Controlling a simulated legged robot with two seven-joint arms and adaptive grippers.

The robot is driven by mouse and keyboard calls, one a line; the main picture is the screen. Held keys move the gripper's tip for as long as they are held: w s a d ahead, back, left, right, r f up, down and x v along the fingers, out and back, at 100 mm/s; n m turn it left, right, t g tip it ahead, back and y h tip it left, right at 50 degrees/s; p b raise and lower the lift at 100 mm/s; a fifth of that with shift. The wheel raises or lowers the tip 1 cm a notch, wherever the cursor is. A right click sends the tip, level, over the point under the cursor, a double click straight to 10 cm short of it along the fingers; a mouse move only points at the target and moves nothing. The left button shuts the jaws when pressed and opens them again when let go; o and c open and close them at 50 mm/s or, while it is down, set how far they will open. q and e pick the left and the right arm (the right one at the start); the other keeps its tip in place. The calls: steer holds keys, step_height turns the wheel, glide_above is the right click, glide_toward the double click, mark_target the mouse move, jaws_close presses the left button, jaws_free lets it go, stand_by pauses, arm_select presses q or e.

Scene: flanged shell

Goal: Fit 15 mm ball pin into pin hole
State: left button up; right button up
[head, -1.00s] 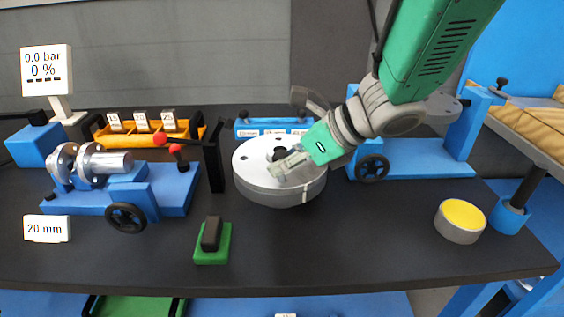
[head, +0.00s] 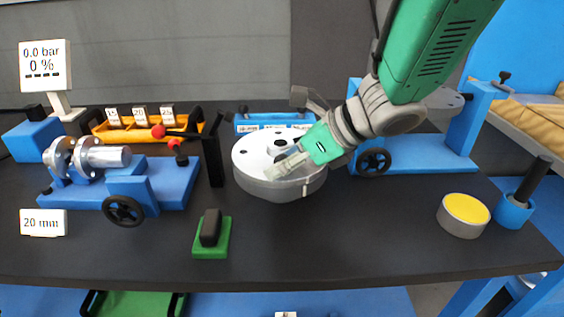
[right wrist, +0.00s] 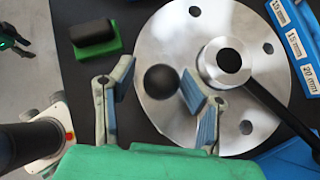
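A round silver flanged disc (head: 250,165) stands mid-table with holes round its top. It fills much of the right wrist view (right wrist: 165,40), with a hub (right wrist: 228,62) at its middle and a black rod (right wrist: 275,105) running out from it. A black ball (right wrist: 161,80), which looks like the ball pin's head, is over the disc near its rim. My right gripper (head: 286,163) is low over the disc. In the right wrist view its fingers (right wrist: 155,88) are apart on either side of the ball. The pin's shank and its depth in any hole are hidden. My left gripper is out of view.
A blue rack (head: 272,124) with size labels stands behind the disc. A green block with a black top (head: 211,237), a blue fixture (head: 120,187) and a yellow-topped cylinder (head: 463,215) stand around. The front middle of the table is clear.

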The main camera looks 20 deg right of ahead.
steer(key=v, duration=1.2)
steer(key=shift+w+f, duration=0.1)
